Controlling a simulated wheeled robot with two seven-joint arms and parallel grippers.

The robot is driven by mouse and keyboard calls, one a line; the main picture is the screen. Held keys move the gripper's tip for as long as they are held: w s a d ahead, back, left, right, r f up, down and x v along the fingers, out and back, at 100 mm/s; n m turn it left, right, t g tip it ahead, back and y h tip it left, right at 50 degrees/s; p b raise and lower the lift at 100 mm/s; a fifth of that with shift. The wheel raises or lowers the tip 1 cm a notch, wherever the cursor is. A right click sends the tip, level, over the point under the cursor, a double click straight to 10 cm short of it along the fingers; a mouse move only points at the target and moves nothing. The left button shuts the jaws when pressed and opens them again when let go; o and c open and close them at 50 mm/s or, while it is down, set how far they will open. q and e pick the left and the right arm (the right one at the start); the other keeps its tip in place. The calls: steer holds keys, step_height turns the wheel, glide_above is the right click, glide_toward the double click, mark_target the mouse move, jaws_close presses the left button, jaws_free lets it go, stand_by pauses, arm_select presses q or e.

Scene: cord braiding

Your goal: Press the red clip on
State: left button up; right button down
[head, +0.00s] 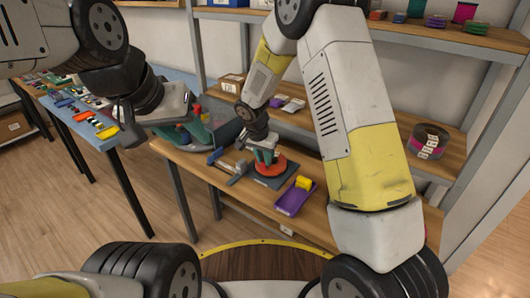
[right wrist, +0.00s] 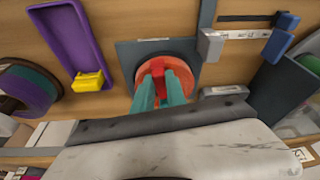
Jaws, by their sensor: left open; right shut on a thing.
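The red clip (right wrist: 157,72) shows in the right wrist view between the two teal fingers of my right gripper (right wrist: 162,88), which is shut on it. The clip is over an orange-red round disc (right wrist: 182,65) on a dark square plate (right wrist: 128,58). I cannot tell whether the clip touches the disc, as the fingers cover part of it. In the head view my right gripper (head: 264,157) points down over the disc (head: 268,171), and the clip is not distinct. My left gripper (head: 196,133) is open, to the left, near a grey bin with coloured things.
A purple tray (right wrist: 78,30) with a yellow block (right wrist: 88,82) lies beside the plate. A grey block (right wrist: 210,45) and a blue piece (right wrist: 281,38) sit on a ruler-like bar on the other side. Shelves (head: 440,150) stand behind the table. A blue-topped table (head: 75,115) is at left.

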steer(key=shift+f, duration=0.45)
stand_by(0.3)
steer(key=c, duration=1.3)
jaws_free()
steer(key=shift+o, duration=0.6)
steer(key=shift+o, duration=1.2)
steer(key=shift+r, duration=0.1)
steer(key=v, duration=0.6)
